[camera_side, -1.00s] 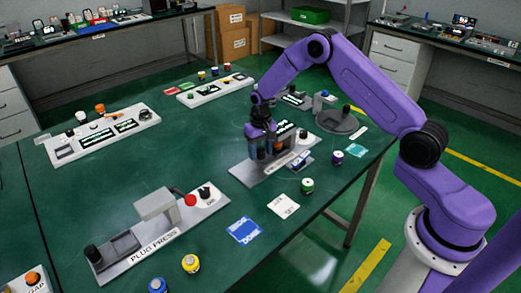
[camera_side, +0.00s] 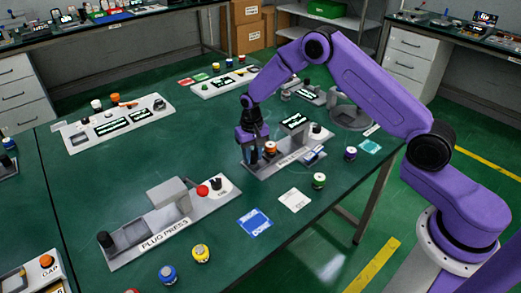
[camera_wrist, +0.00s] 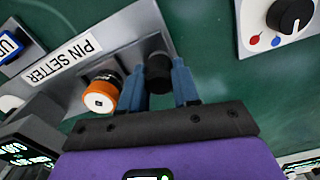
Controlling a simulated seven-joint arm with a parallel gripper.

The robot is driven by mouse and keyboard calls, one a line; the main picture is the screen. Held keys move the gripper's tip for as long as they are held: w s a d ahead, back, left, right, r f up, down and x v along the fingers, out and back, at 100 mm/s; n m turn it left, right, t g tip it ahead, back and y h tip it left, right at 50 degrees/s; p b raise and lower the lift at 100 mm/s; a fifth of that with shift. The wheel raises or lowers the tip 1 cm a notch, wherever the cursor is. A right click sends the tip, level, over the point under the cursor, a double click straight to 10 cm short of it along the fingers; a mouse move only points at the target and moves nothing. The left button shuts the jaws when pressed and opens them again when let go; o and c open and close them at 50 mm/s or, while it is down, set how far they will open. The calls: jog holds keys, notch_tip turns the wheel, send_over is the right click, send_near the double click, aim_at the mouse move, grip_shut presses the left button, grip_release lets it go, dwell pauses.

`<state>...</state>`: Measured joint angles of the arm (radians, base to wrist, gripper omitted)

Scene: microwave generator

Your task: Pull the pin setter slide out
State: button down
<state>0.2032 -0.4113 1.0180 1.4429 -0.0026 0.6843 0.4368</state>
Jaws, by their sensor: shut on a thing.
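The pin setter (camera_side: 262,167) is a grey plate with a labelled front edge near the table's right side. Its label also shows in the wrist view (camera_wrist: 62,62). A black upright knob (camera_wrist: 158,72) stands at the plate's left end. My gripper (camera_side: 256,158) reaches down there, its two blue fingers on either side of the knob and shut on it. Right beside the fingers is an orange-ringed cylinder with a white top (camera_wrist: 102,92), also seen in the side view (camera_side: 270,149). The slide under the knob is mostly hidden by my gripper.
A plug press (camera_side: 165,232) stands to the front left. A green-and-white cylinder (camera_side: 319,181), a white card (camera_side: 294,200) and a blue card (camera_side: 255,221) lie in front. A white dial plate with a black knob (camera_wrist: 290,17) is near.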

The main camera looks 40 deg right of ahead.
jog(key=c, duration=0.8)
grip_release()
jog(key=shift+w+a, duration=0.1)
jog(key=shift+a, duration=0.3)
jog(key=shift+d, duration=0.1)
jog(key=shift+r, duration=0.15)
jog(key=shift+d+r, duration=0.1)
jog(key=shift+r, duration=0.2)
notch_tip(320, 180, up, 17)
jog(key=shift+f, duration=0.2)
